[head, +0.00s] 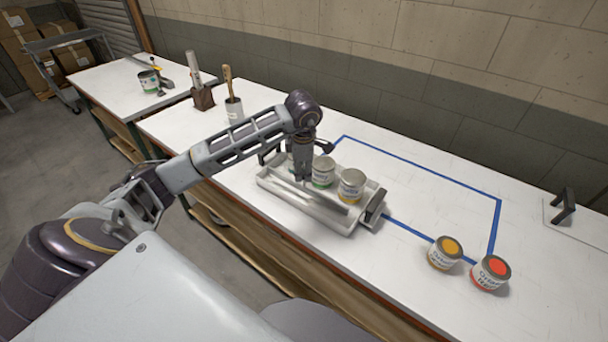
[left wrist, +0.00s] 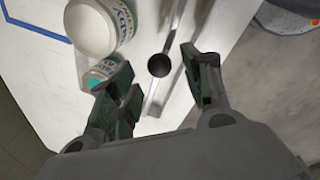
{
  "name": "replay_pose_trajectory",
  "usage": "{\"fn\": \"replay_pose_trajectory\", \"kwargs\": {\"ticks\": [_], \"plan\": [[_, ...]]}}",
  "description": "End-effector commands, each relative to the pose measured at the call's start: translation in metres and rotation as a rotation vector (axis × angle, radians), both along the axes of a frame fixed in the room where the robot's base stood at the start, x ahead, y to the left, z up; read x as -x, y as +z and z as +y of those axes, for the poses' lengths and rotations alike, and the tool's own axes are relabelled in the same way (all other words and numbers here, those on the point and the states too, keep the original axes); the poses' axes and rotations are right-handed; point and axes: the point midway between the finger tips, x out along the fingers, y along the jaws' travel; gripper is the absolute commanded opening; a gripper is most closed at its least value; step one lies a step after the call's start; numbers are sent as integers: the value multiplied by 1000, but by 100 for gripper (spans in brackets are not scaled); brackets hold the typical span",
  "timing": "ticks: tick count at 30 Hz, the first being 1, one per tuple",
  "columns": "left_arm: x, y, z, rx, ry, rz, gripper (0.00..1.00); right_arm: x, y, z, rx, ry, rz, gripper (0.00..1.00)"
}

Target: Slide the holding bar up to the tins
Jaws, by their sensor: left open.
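A metal tray (head: 275,193) holds tins: a green-banded tin (head: 323,175) and a yellow-banded tin (head: 352,187); my gripper may hide more. My left gripper (head: 303,177) points down over the tray, beside the tins. In the left wrist view it is open (left wrist: 158,92), with a dark round knob (left wrist: 159,66) beyond and between its fingertips. The long pale holding bar (left wrist: 177,48) runs by the knob. A large white-topped tin (left wrist: 92,27) and a smaller tin with teal (left wrist: 98,74) lie left of the bar. My right gripper is out of view.
A blue tape outline (head: 420,172) marks the bench behind the tray. An orange-topped tin (head: 445,252) and a red-topped tin (head: 491,272) stand to the right. The taped area is mostly clear.

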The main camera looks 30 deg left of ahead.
Motion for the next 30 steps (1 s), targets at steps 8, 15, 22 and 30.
{"fn": "replay_pose_trajectory", "kwargs": {"ticks": [8,15,22,30], "plan": [[-5,-31,3,1,1,2,49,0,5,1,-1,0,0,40],[-7,-41,4,0,1,-1,49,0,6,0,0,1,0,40],[-7,-42,4,0,0,-1,49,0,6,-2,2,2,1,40],[-7,-42,4,0,0,-1,21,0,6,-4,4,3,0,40]]}}
